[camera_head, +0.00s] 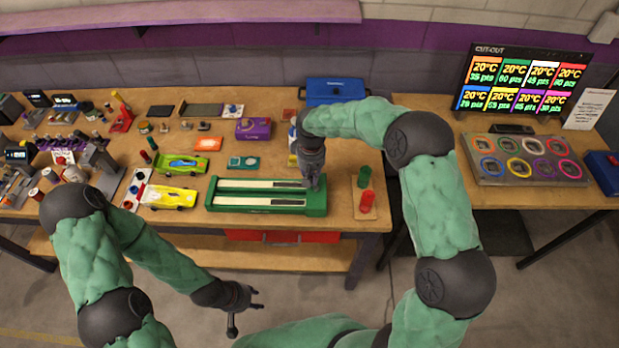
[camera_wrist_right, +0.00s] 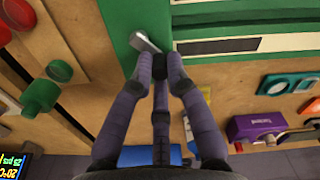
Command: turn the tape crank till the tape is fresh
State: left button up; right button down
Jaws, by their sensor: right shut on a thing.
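The green tape unit (camera_head: 262,208) lies on the workbench, with two pale strips along its top, each with a dark stretch toward the right end. Its metal crank (camera_wrist_right: 146,42) shows in the right wrist view on the unit's green end block. My right gripper (camera_head: 313,184) is over the right end of the unit, fingers pointing down. In the right wrist view its fingers (camera_wrist_right: 160,72) are closed together at the crank's handle, which they mostly hide. My left gripper (camera_head: 256,300) is low in front of the bench, fingers apart and empty.
Green and yellow toy cars (camera_head: 168,199) stand left of the unit. A red peg (camera_head: 367,201) and a green peg (camera_head: 364,177) stand on a board to its right. A purple box (camera_head: 253,129) and blue case (camera_head: 335,91) are behind. A lit screen (camera_head: 520,83) is far right.

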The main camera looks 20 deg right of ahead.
jog(key=shift+w+d+m, duration=0.1)
jog(key=shift+d+m, duration=0.15)
jog(key=shift+m, duration=0.75)
jog(key=shift+w+d+m, duration=0.1)
jog(key=shift+d+m, duration=0.1)
jog(key=shift+m, duration=0.8)
jog(key=c, duration=1.2)
grip_release()
notch_tip(320, 180, up, 12)
